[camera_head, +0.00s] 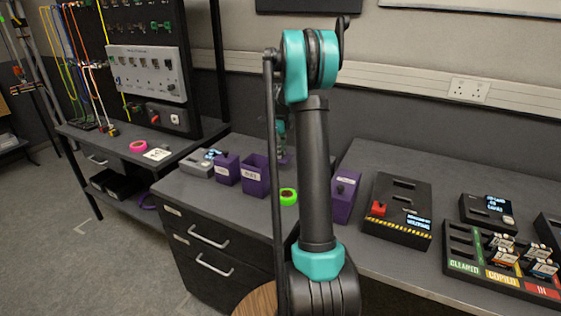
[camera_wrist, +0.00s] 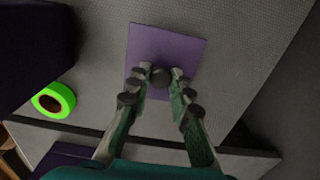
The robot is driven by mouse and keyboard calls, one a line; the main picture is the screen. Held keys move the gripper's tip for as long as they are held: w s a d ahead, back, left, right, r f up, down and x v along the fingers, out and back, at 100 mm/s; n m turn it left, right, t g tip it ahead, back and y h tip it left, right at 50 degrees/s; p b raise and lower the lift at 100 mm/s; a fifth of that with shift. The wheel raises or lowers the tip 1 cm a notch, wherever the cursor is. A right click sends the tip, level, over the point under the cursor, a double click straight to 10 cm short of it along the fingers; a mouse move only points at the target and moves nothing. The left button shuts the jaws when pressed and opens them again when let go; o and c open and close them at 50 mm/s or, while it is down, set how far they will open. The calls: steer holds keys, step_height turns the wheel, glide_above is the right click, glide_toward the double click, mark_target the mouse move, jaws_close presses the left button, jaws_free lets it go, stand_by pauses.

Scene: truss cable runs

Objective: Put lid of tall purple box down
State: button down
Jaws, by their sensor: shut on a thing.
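A tall purple box (camera_head: 256,176) with a white label stands open-topped on the grey bench, left of my arm. Its purple lid (camera_wrist: 165,47), a flat plate with a dark round knob (camera_wrist: 160,77), is in the wrist view. My gripper (camera_wrist: 158,84) is shut on the knob, with a finger on each side. In the head view my gripper (camera_head: 281,130) is partly hidden behind my arm, and a bit of the lid (camera_head: 284,158) shows beneath it. The lid lies over grey bench surface; I cannot tell whether it touches.
A green tape roll (camera_head: 288,196) lies near the tall box and also shows in the wrist view (camera_wrist: 53,100). A smaller purple box (camera_head: 227,168) stands left, another purple box (camera_head: 345,196) right. A black device (camera_head: 397,211) with a red part is further right.

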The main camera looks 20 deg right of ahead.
mark_target(280, 167)
steer(key=shift+f, duration=2.3)
steer(key=shift+f, duration=0.15)
steer(key=c, duration=1.4)
jaws_free()
steer(key=shift+o, duration=0.2)
step_height(280, 167, up, 12)
steer(key=shift+r, duration=0.2)
